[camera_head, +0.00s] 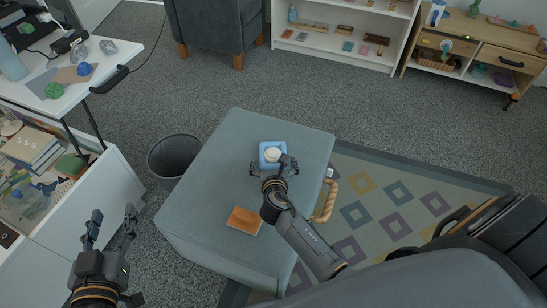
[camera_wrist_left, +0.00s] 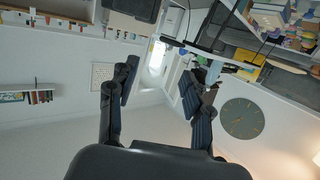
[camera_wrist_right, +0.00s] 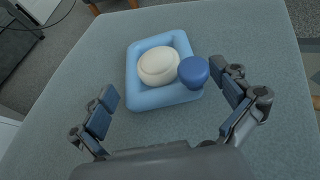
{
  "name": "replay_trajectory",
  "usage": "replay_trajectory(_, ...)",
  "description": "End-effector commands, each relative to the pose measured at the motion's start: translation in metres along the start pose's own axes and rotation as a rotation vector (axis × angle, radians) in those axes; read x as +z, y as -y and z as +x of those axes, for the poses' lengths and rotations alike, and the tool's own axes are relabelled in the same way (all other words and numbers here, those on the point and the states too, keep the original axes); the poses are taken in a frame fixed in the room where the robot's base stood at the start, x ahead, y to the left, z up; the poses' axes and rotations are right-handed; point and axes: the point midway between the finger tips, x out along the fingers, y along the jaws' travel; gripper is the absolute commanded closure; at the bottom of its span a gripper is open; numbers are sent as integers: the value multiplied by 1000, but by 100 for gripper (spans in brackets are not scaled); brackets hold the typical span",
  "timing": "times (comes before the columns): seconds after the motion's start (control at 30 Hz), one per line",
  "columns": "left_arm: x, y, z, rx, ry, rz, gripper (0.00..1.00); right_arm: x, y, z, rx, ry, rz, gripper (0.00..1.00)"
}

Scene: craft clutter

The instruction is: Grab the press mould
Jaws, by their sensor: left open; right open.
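The press mould appears to be the light blue square piece (camera_wrist_right: 134,75) with a cream round centre and a darker blue knob at its right side in the right wrist view. It lies flat on the grey-blue ottoman and also shows in the head view (camera_head: 263,163). My right gripper (camera_wrist_right: 168,88) is open and empty above the ottoman, its fingers on the near side of the mould, the right fingertip close to the blue knob. I cannot tell whether they touch. My left gripper (camera_head: 114,216) is open and empty, away at the lower left, pointing at no task object.
An orange-brown tile (camera_head: 244,220) lies on the ottoman (camera_head: 225,150) nearer to me. A tan twisted handle (camera_head: 328,201) shows at its right edge. A dark bin (camera_head: 173,156) stands left of it. A cluttered white desk (camera_head: 110,82) and an open drawer are at the left.

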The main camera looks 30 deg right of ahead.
Motion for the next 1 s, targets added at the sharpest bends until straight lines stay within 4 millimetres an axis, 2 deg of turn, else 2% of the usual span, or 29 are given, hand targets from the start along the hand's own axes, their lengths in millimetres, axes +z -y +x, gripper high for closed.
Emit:
replay_trajectory(0.2, -22, -4, 2, 8, -121, -2, 50, 0, 0, 12, 0, 0, 1, 0)
replay_trajectory(0.47, -25, -4, 2, 8, -135, -2, 50, 0, 0, 13, 1, 0, 0, 0)
replay_trajectory(0.57, -25, -4, 2, 8, -134, -2, 50, 0, 0, 12, 1, 0, 0, 16)
replay_trajectory(0.77, -25, -4, 2, 8, -134, -2, 50, 0, 0, 12, 0, 0, 0, 57)
replay_trajectory(1.0, -25, -4, 2, 8, -134, -2, 50, 1, 0, 12, 1, 2, 0, 58)
